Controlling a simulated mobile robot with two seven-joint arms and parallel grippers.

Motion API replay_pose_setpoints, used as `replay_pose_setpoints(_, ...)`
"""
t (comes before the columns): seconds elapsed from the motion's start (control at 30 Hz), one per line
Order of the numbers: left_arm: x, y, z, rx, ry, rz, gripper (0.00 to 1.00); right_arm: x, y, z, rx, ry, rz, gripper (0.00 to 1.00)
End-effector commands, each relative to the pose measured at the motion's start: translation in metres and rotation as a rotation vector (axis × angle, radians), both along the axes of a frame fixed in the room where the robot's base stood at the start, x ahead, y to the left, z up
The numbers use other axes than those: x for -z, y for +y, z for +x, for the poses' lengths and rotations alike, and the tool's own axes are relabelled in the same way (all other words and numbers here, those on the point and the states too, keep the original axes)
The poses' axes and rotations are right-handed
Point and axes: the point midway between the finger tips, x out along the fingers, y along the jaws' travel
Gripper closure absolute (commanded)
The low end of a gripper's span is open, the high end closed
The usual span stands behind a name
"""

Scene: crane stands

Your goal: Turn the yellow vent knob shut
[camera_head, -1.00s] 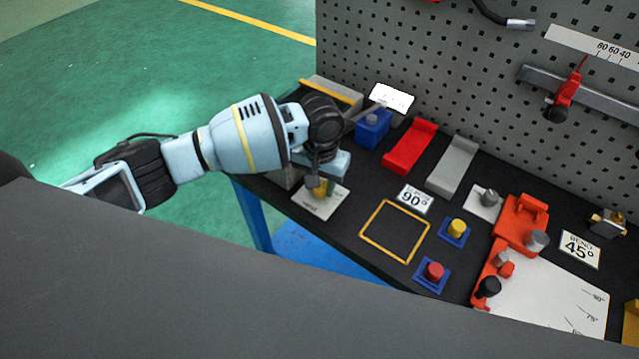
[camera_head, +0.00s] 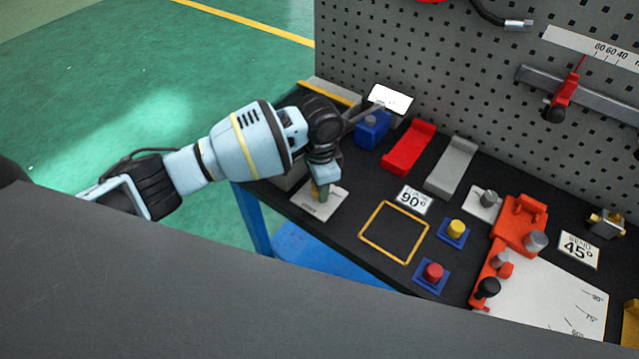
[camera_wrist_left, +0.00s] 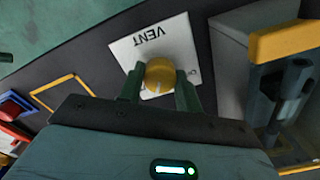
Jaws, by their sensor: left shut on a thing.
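The yellow vent knob (camera_wrist_left: 160,74) stands on a white plate marked VENT (camera_wrist_left: 125,50) in the left wrist view. In the head view the plate (camera_head: 312,210) lies near the left end of the bench, and the knob is mostly hidden by my gripper. My left gripper (camera_wrist_left: 160,88) is shut on the knob, one finger on each side of it. It comes down from above in the head view (camera_head: 320,188). A pale mark shows on the knob's top. My right gripper is not in view.
A grey bin with a yellow edge (camera_head: 328,92) stands close behind my left gripper. A blue block (camera_head: 371,130), a red bracket (camera_head: 408,148) and a yellow square outline (camera_head: 372,248) are to the right. The pegboard (camera_head: 440,60) closes off the back.

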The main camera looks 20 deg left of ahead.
Motion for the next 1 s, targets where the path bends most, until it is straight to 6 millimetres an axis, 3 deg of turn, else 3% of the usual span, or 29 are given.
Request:
replay_pose_setpoints(0.7,-0.0006,-0.0003,0.0004,0.078,-0.002,-0.001,0.89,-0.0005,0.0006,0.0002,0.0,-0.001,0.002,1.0)
replay_pose_setpoints(0.73,-0.0005,-0.0003,0.0004,0.078,-0.002,-0.001,0.65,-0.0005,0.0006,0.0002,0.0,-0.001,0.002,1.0)
replay_pose_setpoints(0.9,-0.0004,-0.0003,0.0003,0.078,-0.002,-0.001,0.44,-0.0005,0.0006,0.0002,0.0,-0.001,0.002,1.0)
replay_pose_setpoints(1.0,-0.0004,-0.0002,0.0002,0.078,-0.001,-0.001,0.44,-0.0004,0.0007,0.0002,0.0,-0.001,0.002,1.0)
